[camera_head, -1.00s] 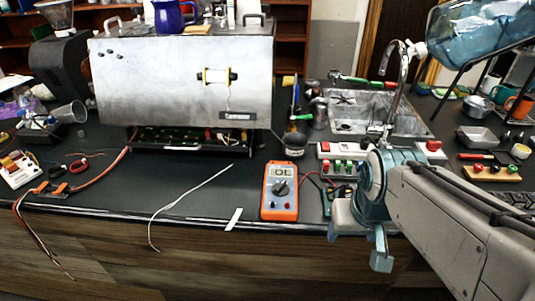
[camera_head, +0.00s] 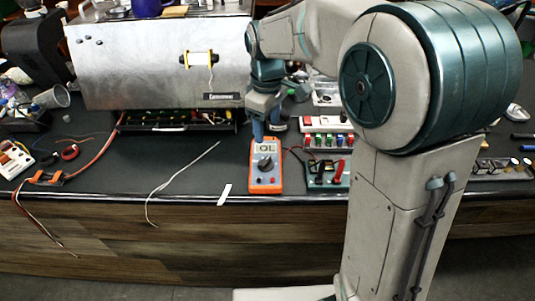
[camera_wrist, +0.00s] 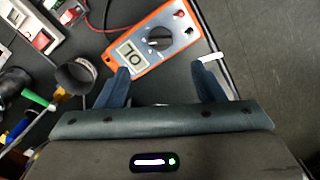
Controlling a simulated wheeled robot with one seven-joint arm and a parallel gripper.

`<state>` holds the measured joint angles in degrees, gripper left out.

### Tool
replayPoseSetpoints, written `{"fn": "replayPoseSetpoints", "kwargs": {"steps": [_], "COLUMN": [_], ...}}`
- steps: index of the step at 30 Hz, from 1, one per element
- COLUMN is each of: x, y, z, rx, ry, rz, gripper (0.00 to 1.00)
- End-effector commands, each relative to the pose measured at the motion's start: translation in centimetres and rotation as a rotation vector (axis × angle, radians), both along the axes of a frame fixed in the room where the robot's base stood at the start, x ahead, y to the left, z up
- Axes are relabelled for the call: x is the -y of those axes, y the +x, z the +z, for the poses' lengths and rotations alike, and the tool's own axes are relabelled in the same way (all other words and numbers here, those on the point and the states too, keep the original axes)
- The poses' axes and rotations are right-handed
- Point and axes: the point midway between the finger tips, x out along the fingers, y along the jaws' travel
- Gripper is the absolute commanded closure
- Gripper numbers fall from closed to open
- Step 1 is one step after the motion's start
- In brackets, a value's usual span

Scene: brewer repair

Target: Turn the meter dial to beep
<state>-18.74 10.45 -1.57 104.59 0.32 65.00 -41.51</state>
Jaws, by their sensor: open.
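The orange multimeter (camera_head: 265,166) lies face up near the front edge of the dark counter. Its screen reads "OL". Its round dark dial (camera_head: 265,163) is in the middle of its face; in the wrist view the dial (camera_wrist: 159,38) shows clear of my fingers, with its pointer direction too small to tell. My gripper (camera_head: 266,132) is just beyond the meter's screen end, above the counter. In the wrist view my gripper (camera_wrist: 160,85) is open and empty, its two fingers apart and pointing toward the meter. The fingers do not hold the dial.
A metal brewer casing (camera_head: 150,65) stands behind to the left. A terminal block with red and black leads (camera_head: 328,172) lies right of the meter. A white strip (camera_head: 225,194) and a thin wire (camera_head: 180,182) lie left. Counter between them is clear.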

Motion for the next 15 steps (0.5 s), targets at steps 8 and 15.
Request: {"fn": "replayPoseSetpoints", "kwargs": {"steps": [8, 15], "x": [0.1, 0.1], "y": [-0.1, -0.1], "z": [-5.7, -10.2], "rx": [-0.005, -0.003], "ry": [-0.001, -0.002], "rz": [-0.002, -0.002], "gripper": [0.38, 0.38]}}
